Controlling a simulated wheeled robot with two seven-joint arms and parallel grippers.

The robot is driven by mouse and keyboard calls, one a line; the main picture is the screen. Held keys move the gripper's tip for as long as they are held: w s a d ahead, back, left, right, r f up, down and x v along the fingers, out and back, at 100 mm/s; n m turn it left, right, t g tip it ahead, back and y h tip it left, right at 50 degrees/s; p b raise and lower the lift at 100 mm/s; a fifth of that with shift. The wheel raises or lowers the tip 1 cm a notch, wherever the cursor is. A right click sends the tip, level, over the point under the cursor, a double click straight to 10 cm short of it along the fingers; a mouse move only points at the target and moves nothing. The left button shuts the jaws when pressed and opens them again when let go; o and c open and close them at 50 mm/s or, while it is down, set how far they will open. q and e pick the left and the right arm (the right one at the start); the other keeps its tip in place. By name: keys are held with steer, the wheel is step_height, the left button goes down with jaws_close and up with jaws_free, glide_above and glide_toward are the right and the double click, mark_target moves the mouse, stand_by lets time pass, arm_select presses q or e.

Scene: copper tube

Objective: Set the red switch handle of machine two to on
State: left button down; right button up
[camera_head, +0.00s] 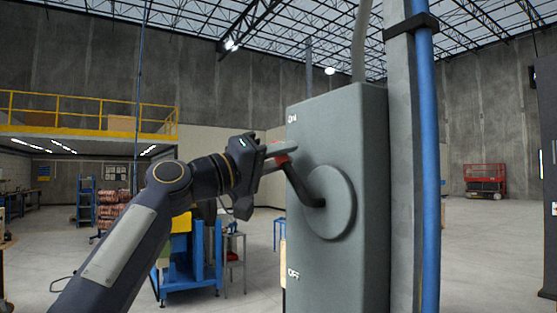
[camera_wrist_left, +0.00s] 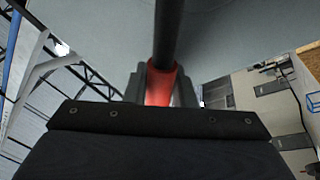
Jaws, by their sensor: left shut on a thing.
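The switch box (camera_head: 362,200) is a tall grey cabinet with ON marked near its top and OFF near its bottom. A round grey disc (camera_head: 334,203) on its face carries a dark bent lever with a red handle (camera_head: 282,159). The lever points up and to the left, toward the ON side. My left gripper (camera_head: 280,153) is shut on the red handle, and its fingers hide part of it. In the left wrist view the red handle (camera_wrist_left: 160,88) sits between the two fingers, with the dark lever running away from it. My right gripper is not in view.
A blue pipe (camera_head: 427,170) and a grey column stand just right of the box. A blue workbench (camera_head: 190,262) stands behind my left arm. A red lift (camera_head: 484,180) stands far right. Open floor lies around these.

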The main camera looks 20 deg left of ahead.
arm_select(q)
steer(key=shift+s+d+r, duration=0.1)
stand_by(0.4)
steer(key=c, duration=1.2)
jaws_free()
steer(key=shift+d, duration=0.1)
steer(key=shift+s+a+f+b, duration=0.2)
steer(key=shift+a+f+b, duration=0.05)
steer(key=shift+a+b, duration=0.05)
steer(key=b+v, duration=0.3)
steer(key=v, duration=0.4)
steer(key=shift+s+r, duration=0.1)
steer(key=shift+r, duration=0.05)
